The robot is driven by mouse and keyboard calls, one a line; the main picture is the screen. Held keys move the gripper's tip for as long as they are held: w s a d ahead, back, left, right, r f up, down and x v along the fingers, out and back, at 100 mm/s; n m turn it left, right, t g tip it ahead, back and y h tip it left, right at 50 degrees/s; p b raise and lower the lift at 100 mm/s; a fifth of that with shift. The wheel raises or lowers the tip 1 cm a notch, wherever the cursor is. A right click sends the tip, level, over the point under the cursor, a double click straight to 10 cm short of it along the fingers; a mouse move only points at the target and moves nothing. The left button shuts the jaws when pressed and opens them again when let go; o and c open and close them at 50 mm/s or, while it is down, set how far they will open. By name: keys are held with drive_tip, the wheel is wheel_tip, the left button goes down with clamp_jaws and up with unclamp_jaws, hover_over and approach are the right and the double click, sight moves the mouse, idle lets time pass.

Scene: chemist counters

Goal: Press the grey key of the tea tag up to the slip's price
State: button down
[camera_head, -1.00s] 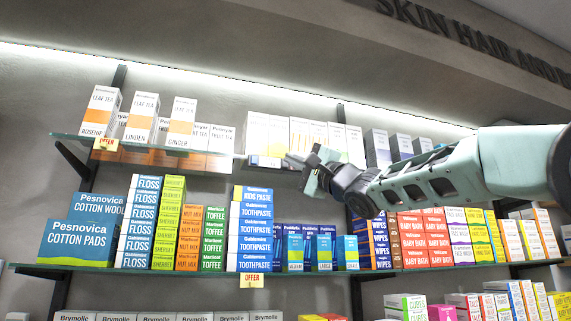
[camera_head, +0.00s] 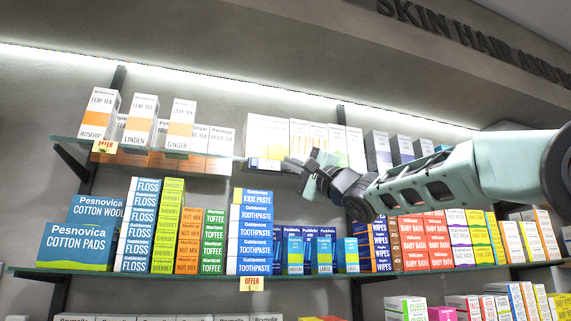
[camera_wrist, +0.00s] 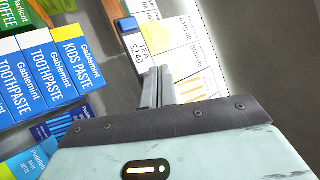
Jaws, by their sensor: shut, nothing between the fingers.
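The tea tag (camera_wrist: 135,46) shows in the wrist view as a small pale display on the shelf edge, in front of white boxes. It reads "TEA" with a price below that looks like 2.40; the first character is unclear. A blue patch (camera_wrist: 126,25) sits at its upper end. My gripper (camera_wrist: 157,74) is shut and empty, its fingertips close to the tag's lower end. I cannot tell whether they touch it. The grey key is not clearly visible and may be behind the fingers. In the head view my gripper (camera_head: 290,164) is at the upper shelf's edge.
Leaf tea boxes (camera_head: 140,118) stand left on the upper glass shelf (camera_head: 220,157). Toothpaste boxes (camera_head: 250,230) and small blue boxes stand on the shelf below my gripper. A yellow offer label (camera_head: 251,284) hangs from that lower shelf. Open air lies in front of the shelves.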

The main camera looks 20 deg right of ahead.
drive_tip(key=shift+w+p, duration=0.4)
drive_tip(key=shift+w, duration=0.1)
idle(0.7)
drive_tip(key=shift+s, duration=0.9)
drive_tip(key=s+b, duration=0.1)
drive_tip(key=s, duration=0.4)
idle(0.4)
idle(0.7)
